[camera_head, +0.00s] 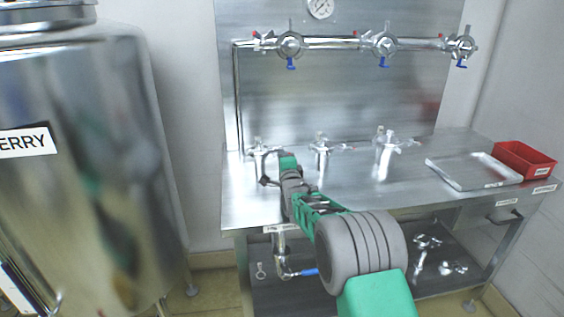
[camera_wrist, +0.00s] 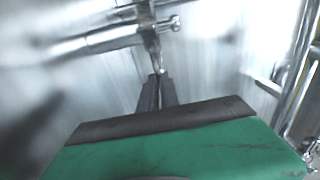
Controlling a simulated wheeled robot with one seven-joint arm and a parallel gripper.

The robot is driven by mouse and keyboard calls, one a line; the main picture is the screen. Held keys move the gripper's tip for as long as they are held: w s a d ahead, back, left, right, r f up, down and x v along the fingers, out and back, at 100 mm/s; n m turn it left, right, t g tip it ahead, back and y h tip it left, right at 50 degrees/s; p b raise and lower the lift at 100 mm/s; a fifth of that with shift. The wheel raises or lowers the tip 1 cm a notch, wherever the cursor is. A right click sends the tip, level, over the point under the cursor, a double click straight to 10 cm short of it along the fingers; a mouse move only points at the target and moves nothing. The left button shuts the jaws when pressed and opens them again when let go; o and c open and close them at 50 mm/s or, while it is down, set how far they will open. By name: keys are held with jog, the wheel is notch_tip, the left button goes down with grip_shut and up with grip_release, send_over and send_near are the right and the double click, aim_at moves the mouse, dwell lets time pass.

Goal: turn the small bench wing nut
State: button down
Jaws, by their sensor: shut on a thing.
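My arm reaches over the steel bench, and my gripper (camera_head: 266,178) is at the leftmost of three upright clamp fittings. In the wrist view my gripper's two dark fingers (camera_wrist: 157,80) are close together, shut on the lower end of a slim shiny metal piece, which I take to be the wing nut (camera_wrist: 152,45). Its upper end joins a clamp with a horizontal metal bar (camera_wrist: 100,40). In the head view the leftmost clamp fitting (camera_head: 259,146) shows above my gripper, but the gripped part is too small to make out.
The middle fitting (camera_head: 321,146) and right fitting (camera_head: 387,145) stand along the bench (camera_head: 350,185). A metal tray (camera_head: 472,184) and red bin (camera_head: 526,160) sit at right. A pipe (camera_head: 340,43) with several clamps runs above. A large tank (camera_head: 80,170) stands left.

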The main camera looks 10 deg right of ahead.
dwell(0.3)
jog(key=c, duration=1.6)
grip_release()
jog(key=s, duration=0.7)
jog(key=shift+s, duration=0.4)
